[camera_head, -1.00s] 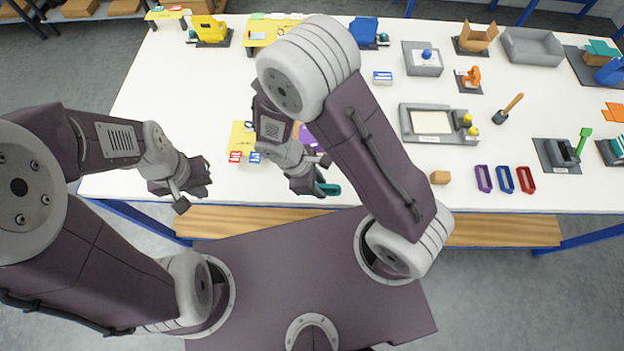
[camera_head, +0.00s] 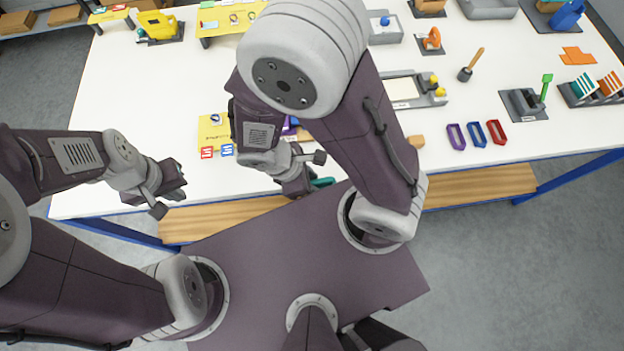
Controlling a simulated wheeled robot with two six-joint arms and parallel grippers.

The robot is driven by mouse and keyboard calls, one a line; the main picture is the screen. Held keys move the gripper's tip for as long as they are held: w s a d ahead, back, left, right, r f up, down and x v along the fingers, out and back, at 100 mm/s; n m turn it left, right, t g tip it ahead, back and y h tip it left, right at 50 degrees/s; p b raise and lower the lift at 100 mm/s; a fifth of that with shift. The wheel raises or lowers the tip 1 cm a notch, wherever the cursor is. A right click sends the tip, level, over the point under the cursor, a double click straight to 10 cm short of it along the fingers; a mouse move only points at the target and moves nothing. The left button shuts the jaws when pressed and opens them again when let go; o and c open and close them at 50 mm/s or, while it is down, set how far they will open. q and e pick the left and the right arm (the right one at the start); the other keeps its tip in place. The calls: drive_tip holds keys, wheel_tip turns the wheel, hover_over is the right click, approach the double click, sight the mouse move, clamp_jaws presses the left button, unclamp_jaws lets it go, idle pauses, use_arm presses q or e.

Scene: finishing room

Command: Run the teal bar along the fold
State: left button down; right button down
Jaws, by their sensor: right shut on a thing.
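The teal bar (camera_head: 323,182) shows as a short end beside my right gripper (camera_head: 306,183), which is shut on it near the table's front edge. The rest of the bar is hidden by the gripper. A small part of a purple piece (camera_head: 290,127) shows behind my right arm. That arm covers most of it, so I cannot see a fold or whether the bar touches it. My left gripper (camera_head: 172,191) is over the table's front left part, away from the bar. I cannot make out whether its fingers are apart.
A yellow sheet (camera_head: 212,130) with red and blue clips (camera_head: 208,152) lies left of my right arm. The white table (camera_head: 130,95) is clear at the left.

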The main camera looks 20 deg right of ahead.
drive_tip(key=shift+w+a+f+n+t, duration=0.1)
drive_tip(key=shift+w+a+n+t, duration=0.2)
drive_tip(key=shift+n, duration=0.5)
drive_tip(key=w+a+n+t+y, duration=0.1)
drive_tip(key=w+a+n+t, duration=0.15)
drive_tip(key=w+n, duration=0.3)
drive_tip(key=w+a+n+t+y+p, duration=0.1)
drive_tip(key=w+a+n, duration=0.35)
drive_tip(key=w, duration=0.25)
drive_tip(key=w+a+n+t+y, duration=0.1)
drive_tip(key=w+a+n, duration=0.1)
drive_tip(key=w+n, duration=0.4)
drive_tip(key=w+d, duration=0.3)
drive_tip(key=w+d+f+p, duration=0.1)
drive_tip(key=w+d, duration=0.2)
drive_tip(key=w, duration=0.1)
drive_tip(key=w+d, duration=0.3)
drive_tip(key=w, duration=0.1)
drive_tip(key=shift+f+p, duration=0.3)
drive_tip(key=shift+f, duration=0.1)
drive_tip(key=shift+s+a+f+b, duration=0.1)
drive_tip(key=shift+f+b, duration=0.3)
drive_tip(key=shift+b, duration=0.05)
wheel_tip(320, 180, down, 4)
drive_tip(key=b, duration=0.4)
drive_tip(key=shift+f, duration=0.1)
